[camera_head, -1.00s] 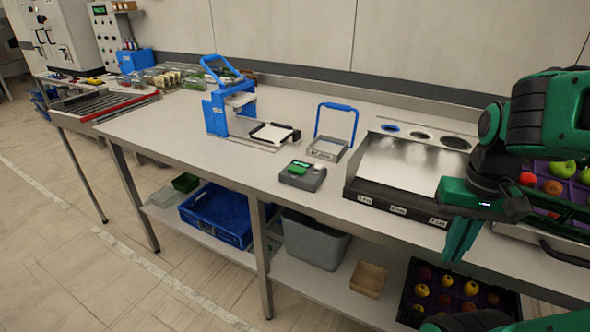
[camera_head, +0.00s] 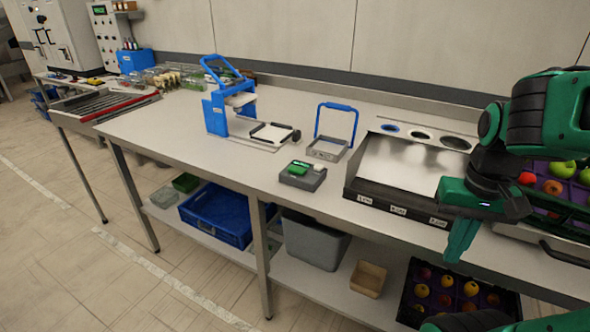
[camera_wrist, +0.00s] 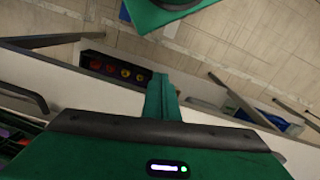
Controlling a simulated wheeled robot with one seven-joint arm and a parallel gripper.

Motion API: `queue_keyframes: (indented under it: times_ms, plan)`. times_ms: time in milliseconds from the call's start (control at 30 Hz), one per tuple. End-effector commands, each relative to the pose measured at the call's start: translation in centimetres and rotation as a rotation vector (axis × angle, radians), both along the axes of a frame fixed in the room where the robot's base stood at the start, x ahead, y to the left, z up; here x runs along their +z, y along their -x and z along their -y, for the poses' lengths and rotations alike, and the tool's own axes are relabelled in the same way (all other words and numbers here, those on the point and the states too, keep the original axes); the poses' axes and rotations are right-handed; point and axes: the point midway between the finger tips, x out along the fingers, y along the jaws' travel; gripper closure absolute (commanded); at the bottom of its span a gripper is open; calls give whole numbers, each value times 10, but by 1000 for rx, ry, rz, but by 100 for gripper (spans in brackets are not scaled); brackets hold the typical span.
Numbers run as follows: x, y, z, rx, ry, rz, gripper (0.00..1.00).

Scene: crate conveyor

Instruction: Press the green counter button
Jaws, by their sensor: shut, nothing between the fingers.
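The counter is a small dark grey box (camera_head: 303,180) on the table, left of the steel tray. A green button or display (camera_head: 299,168) shows on its top left, with a white part beside it. My gripper (camera_head: 461,241) hangs at the right, over the front edge of the table, well to the right of the counter. Its green fingers are together and hold nothing. In the wrist view my gripper (camera_wrist: 162,98) points past the table edge; the counter is not in that view.
A blue press-like device (camera_head: 228,115) and a blue-handled frame (camera_head: 327,148) stand behind the counter. A steel tray (camera_head: 400,172) lies between counter and gripper. A purple-lined fruit crate (camera_head: 572,207) is at the far right. The table front near the counter is clear.

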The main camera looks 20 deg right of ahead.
Motion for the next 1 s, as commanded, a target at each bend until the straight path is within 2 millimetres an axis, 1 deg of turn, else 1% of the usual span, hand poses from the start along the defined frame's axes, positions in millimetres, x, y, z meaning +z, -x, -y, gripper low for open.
queue_keyframes:
  times_ms: [700,733,767,867,967,1000]
  plan:
    - [0,0,0,1,1,1,100]
    - [4,7,-1,6,1,11,100]
    - [5,9,-1,11,4,20,100]
    - [6,-4,-4,53,23,46,100]
    - [7,-32,-13,134,52,96,100]
    - [9,-46,-18,171,66,124,100]
